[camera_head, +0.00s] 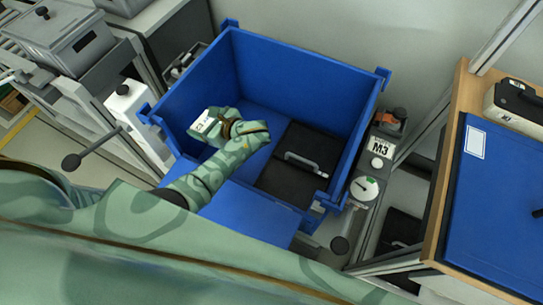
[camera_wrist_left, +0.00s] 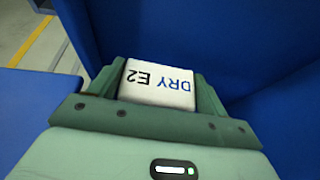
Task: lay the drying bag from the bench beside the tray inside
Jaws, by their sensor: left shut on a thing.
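The white drying bag (camera_head: 202,121), marked DRY E2, is between the fingers of my left gripper (camera_head: 213,124). The left wrist view shows the bag (camera_wrist_left: 157,84) with a green finger (camera_wrist_left: 104,80) on one side and another on the other side. My left gripper is shut on it, inside the outline of the blue crate (camera_head: 290,80), over its left part. Whether the bag touches the floor cannot be told. A black tray (camera_head: 314,143) with a grey handle lies in the crate's right part, to the right of the bag. My right gripper is not in view.
Bare blue floor (camera_head: 262,122) shows between my gripper and the black tray. The crate's walls stand high at the back and sides; its front flap (camera_head: 250,215) lies lower. A wood-edged bench (camera_head: 447,170) is at right. A post marked M3 (camera_head: 380,147) stands beside the crate.

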